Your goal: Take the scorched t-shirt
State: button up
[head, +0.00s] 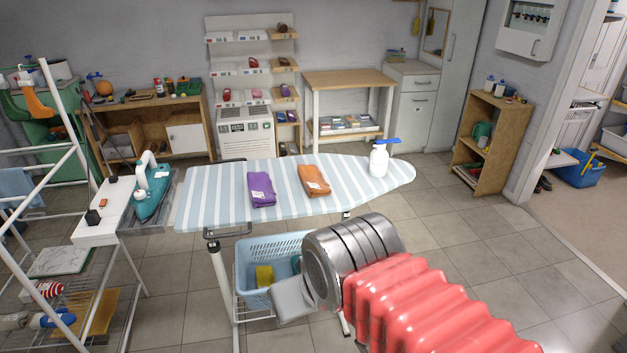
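Two folded cloths lie on the striped ironing board (225,195): a purple one (261,188) and, to its right, an orange-brown one (314,180). Either may be a folded t-shirt; no scorch mark can be made out on them at this size. My gripper (292,299) is in front of the board, lower in the picture, and overlaps the blue basket in view. It shows as a pale grey block on a metal wrist. It is apart from both cloths. Its fingers cannot be told apart, so its opening is unclear.
A spray bottle (379,160) stands at the board's right end. A teal iron (152,190) stands at its left. A light-blue basket (262,250) with cloths sits under the board. A white drying rack (60,120) is at far left.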

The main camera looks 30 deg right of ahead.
aim_at(312, 179)
jog(key=u, duration=0.05)
jog(key=i, duration=1)
jog(key=z, duration=0.05)
